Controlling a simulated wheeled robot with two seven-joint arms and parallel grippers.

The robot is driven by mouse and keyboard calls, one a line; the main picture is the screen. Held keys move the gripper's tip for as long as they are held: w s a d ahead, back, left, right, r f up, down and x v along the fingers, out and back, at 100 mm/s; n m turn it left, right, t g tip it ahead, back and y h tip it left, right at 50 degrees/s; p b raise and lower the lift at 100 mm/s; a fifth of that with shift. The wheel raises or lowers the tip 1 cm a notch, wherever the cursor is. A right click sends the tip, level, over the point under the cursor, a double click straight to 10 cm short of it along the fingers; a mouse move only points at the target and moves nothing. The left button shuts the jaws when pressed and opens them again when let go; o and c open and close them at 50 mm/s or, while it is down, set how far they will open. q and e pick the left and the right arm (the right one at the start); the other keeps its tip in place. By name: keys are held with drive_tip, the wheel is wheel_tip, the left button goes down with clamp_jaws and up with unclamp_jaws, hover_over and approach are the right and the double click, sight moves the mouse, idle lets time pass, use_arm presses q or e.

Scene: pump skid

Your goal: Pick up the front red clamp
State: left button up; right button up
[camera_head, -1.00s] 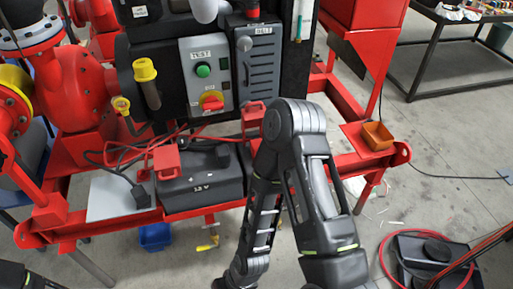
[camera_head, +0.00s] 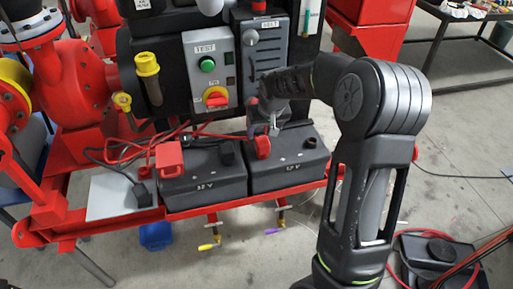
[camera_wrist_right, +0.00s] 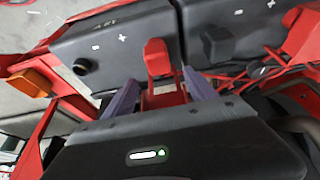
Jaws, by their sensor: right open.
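Two red clamps show in the head view. One clamp (camera_head: 262,147) stands on the right-hand black battery (camera_head: 290,168), right below my right gripper (camera_head: 264,128). The other clamp (camera_head: 168,158) sits on the left-hand black battery (camera_head: 203,182). I cannot tell for sure which is the front one. In the right wrist view the near clamp (camera_wrist_right: 157,57) lies ahead, in line with the gap between the two open fingers of my right gripper (camera_wrist_right: 160,92), which partly flank its lower part. Whether the fingers touch it is unclear. My left gripper is out of view.
A control panel (camera_head: 208,72) and a grey box (camera_head: 262,50) rise close behind the batteries. Red and black cables (camera_head: 130,150) lie around the left battery. A black terminal (camera_head: 227,153) and another terminal (camera_head: 311,137) stick up. A grey plate (camera_head: 110,197) lies at left.

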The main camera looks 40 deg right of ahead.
sight(263, 140)
drive_tip(key=shift+d+f, duration=0.1)
drive_tip(key=shift+f, duration=0.8)
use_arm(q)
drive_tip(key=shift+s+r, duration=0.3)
use_arm(e)
drive_tip(key=shift+w+f, duration=0.1)
drive_tip(key=shift+f, duration=0.1)
drive_tip(key=shift+w+f+p, duration=0.1)
drive_tip(key=shift+f+p, duration=0.35)
drive_tip(key=shift+p, duration=0.05)
drive_tip(key=p+x, duration=0.1)
drive_tip(key=x, duration=0.3)
drive_tip(key=shift+d+f, duration=0.1)
drive_tip(key=shift+f, duration=0.05)
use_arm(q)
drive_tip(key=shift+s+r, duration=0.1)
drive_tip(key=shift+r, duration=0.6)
use_arm(e)
clamp_jaws()
